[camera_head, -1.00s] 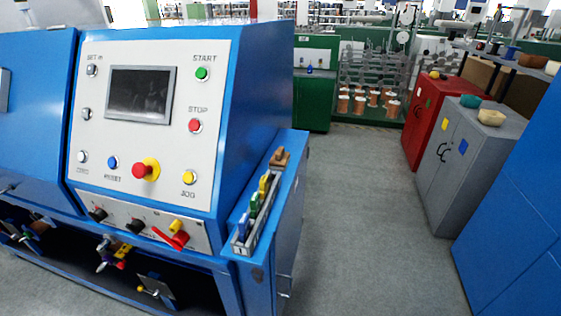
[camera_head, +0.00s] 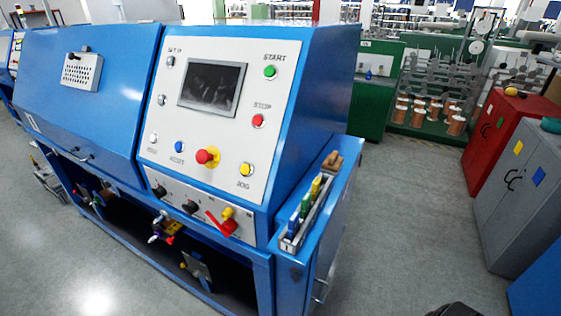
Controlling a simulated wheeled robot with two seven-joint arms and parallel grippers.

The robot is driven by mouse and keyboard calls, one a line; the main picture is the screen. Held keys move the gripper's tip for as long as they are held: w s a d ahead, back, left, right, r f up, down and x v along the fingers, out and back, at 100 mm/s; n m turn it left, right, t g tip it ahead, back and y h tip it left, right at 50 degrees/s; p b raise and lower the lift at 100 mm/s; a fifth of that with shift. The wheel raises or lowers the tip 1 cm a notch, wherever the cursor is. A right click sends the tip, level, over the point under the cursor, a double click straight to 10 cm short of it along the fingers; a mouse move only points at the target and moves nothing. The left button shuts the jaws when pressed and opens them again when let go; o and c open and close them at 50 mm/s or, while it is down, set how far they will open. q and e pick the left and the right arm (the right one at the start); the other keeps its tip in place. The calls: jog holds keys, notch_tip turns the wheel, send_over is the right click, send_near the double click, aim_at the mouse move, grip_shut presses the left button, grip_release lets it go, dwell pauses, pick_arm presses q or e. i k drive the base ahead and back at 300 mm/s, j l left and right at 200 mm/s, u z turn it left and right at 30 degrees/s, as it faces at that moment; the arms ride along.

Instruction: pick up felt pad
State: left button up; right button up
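I cannot identify a felt pad for certain. A small brown block-like piece (camera_head: 333,160) sits on the blue side ledge (camera_head: 343,188) of the machine, at the far end; it is too small to tell if it is felt. In front of it a narrow rack (camera_head: 291,243) holds several coloured-handled items. Neither of my grippers shows clearly. A dark shape (camera_head: 455,310) is cut off at the bottom edge, and I cannot tell what it is.
The blue machine (camera_head: 100,100) with its control panel (camera_head: 165,130) fills the left and middle. Grey (camera_head: 515,185) and red (camera_head: 500,130) cabinets stand at the right. Copper spools (camera_head: 456,126) stand behind on a green base. The grey floor (camera_head: 410,220) between is clear.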

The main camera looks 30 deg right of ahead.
aim_at(332, 165)
jog(key=k+l+u, duration=0.1)
jog(key=l+u, duration=0.25)
jog(key=k+l+u, duration=0.15)
jog(key=l+u, duration=0.25)
jog(key=l, duration=0.15)
jog(key=k+l+u, duration=0.2)
jog(key=l+u, duration=0.15)
jog(key=k+l+u, duration=0.25)
jog(key=u, duration=0.15)
jog(key=l, duration=0.15)
